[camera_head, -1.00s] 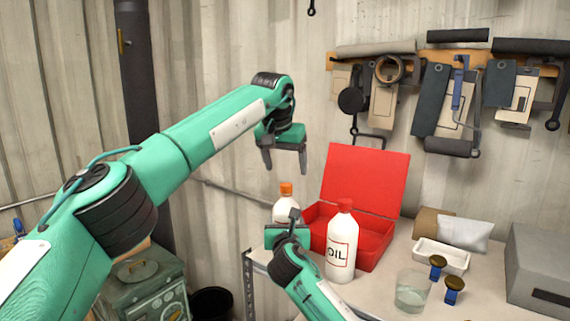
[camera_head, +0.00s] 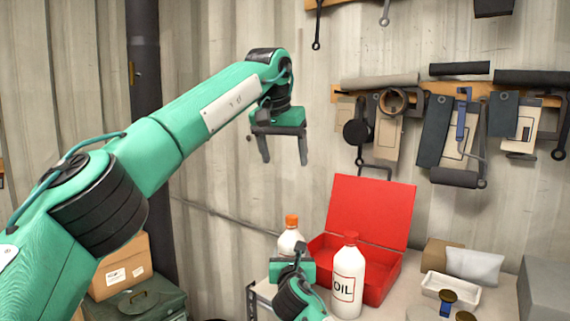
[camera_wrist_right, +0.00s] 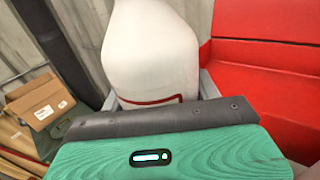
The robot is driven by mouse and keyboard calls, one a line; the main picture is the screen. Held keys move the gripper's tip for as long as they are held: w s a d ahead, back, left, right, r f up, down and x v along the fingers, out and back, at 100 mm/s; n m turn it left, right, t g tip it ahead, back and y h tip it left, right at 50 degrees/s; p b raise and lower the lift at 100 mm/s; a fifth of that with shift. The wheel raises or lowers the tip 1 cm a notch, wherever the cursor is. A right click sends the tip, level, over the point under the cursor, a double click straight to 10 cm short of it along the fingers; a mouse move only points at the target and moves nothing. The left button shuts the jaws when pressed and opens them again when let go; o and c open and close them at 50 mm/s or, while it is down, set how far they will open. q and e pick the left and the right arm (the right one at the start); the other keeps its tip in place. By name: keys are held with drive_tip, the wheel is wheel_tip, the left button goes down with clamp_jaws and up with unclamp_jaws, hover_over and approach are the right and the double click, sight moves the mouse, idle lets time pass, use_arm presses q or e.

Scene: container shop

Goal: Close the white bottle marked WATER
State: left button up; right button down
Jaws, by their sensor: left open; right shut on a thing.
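A white bottle (camera_head: 291,241) with an orange cap (camera_head: 292,221) on its neck stands upright at the shelf's left end. Its marking is hidden behind my right gripper (camera_head: 293,264), so I cannot read it, nor tell how tight the cap is. The right gripper is shut around the bottle's body; the right wrist view shows the white bottle (camera_wrist_right: 152,50) between its jaws, with a red label edge and the cap out of frame. My left gripper (camera_head: 284,162) is open and empty, fingers down, in the air above the cap and clear of it.
A white OIL bottle (camera_head: 348,285) with a red cap stands just right of my right gripper. An open red case (camera_head: 370,213) is behind it. A white tray (camera_head: 450,290) and a grey pouch (camera_head: 474,265) lie further right. Tools hang on the wall rack (camera_head: 430,86).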

drive_tip(key=shift+c, duration=1.3)
unclamp_jaws()
drive_tip(key=shift+s, duration=0.55)
drive_tip(key=s+b, duration=0.3)
drive_tip(key=s, duration=0.9)
drive_tip(key=shift+s+d+b, duration=0.15)
drive_tip(key=shift+s+b, duration=0.15)
drive_tip(key=shift+s, duration=0.05)
